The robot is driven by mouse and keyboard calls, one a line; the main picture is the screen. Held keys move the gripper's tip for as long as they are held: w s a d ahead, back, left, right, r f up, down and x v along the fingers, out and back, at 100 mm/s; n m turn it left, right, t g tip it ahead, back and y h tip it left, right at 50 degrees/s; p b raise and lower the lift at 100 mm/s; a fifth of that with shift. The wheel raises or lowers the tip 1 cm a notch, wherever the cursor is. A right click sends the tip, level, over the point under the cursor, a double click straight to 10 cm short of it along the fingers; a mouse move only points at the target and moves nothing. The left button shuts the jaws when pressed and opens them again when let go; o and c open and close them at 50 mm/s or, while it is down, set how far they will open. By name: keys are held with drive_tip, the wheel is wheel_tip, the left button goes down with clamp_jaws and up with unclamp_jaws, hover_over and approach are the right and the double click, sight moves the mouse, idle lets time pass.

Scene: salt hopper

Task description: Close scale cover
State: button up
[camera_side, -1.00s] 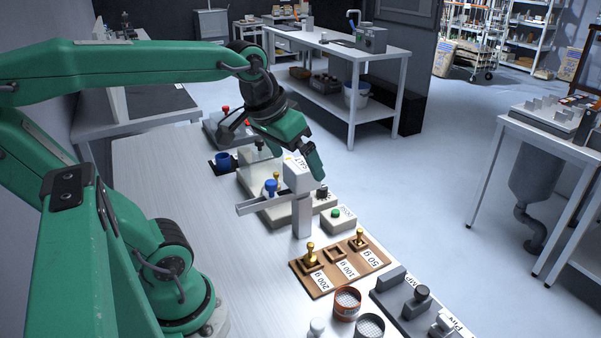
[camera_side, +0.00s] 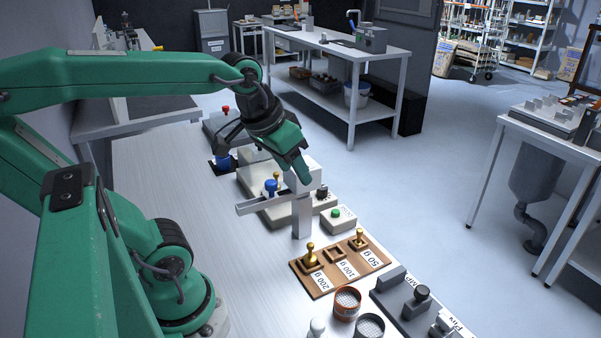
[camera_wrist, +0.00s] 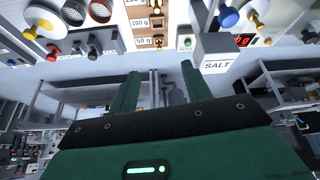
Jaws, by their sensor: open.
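My gripper (camera_side: 262,165) hangs over the far part of the table, beside and above the salt hopper. Its jaws are apart with nothing between them, as the wrist view (camera_wrist: 158,75) shows. The white box marked SALT (camera_wrist: 216,62) is just right of the jaws in the wrist view; in the side view a green finger partly covers the hopper (camera_side: 303,212). A pale scale-like unit (camera_side: 250,184) lies behind it, partly hidden by my gripper. A blue knob (camera_side: 271,186) and a brass knob (camera_side: 277,176) stand nearby. I cannot tell which part is the scale cover.
A green-button box (camera_side: 338,218) is right of the hopper. A wooden weight tray (camera_side: 325,283) with brass weights, an orange-rimmed cup (camera_side: 346,303) and a grey fixture (camera_side: 415,303) stand nearer. The table's left strip (camera_side: 165,180) is clear.

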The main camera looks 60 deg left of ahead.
drive_tip(key=w+a+r+n+g, duration=0.2)
drive_tip(key=w+a+r+n, duration=0.15)
drive_tip(key=w+a, duration=0.35)
drive_tip(key=n+g, duration=0.3)
drive_tip(key=n, duration=0.9)
hover_over(260, 157)
drive_tip(key=w+a, duration=0.2)
drive_tip(key=a, duration=0.1)
wheel_tip(260, 157, down, 8)
drive_tip(key=shift+a+r, duration=0.1)
drive_tip(key=shift+s+a+f+n, duration=0.2)
drive_tip(key=shift+a+f+n, duration=0.05)
drive_tip(key=shift+a, duration=0.25)
drive_tip(key=shift+f, duration=0.15)
drive_tip(key=shift+f, duration=3.75)
